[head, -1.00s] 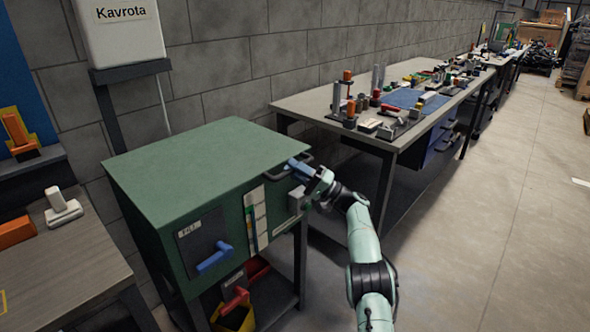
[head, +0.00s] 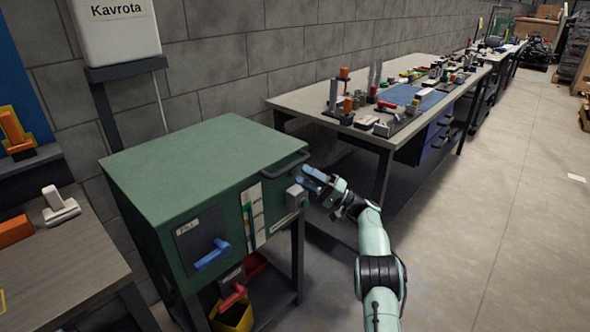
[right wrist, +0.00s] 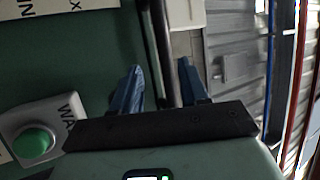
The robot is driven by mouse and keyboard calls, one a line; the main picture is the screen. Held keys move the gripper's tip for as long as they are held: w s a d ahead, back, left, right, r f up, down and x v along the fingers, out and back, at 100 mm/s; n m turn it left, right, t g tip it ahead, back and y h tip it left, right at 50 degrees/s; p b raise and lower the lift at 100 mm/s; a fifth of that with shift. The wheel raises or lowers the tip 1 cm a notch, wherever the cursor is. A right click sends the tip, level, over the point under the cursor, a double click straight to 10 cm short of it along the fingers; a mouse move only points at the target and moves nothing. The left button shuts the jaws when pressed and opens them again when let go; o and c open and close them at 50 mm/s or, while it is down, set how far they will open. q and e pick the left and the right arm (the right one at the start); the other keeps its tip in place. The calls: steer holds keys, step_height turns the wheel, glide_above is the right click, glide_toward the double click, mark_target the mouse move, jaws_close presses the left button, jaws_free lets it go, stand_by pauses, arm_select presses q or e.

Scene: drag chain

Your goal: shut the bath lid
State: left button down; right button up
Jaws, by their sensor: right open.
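The bath is a green cabinet with a flat green lid (head: 205,160) on top, which lies level, with no gap that I can make out. A dark bar handle (head: 290,165) sits at the lid's right edge. My right gripper (head: 314,180) is open, its blue fingers just right of the handle and slightly below it, apart from it in the head view. In the right wrist view the gripper (right wrist: 160,85) shows two spread blue fingers with nothing clamped between them; a dark bar runs just beyond them. My left gripper is not in view.
A grey box (head: 295,195) with a green button (right wrist: 33,142) is on the cabinet front, close to my gripper. A blue lever (head: 213,254) is further left. A workbench (head: 300,101) with tools stands behind.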

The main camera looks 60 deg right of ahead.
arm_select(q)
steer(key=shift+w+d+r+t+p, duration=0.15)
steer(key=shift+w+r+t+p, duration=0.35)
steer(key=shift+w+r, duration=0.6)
arm_select(e)
steer(key=v, duration=0.8)
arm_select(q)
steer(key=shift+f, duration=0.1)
arm_select(e)
steer(key=shift+w, duration=0.1)
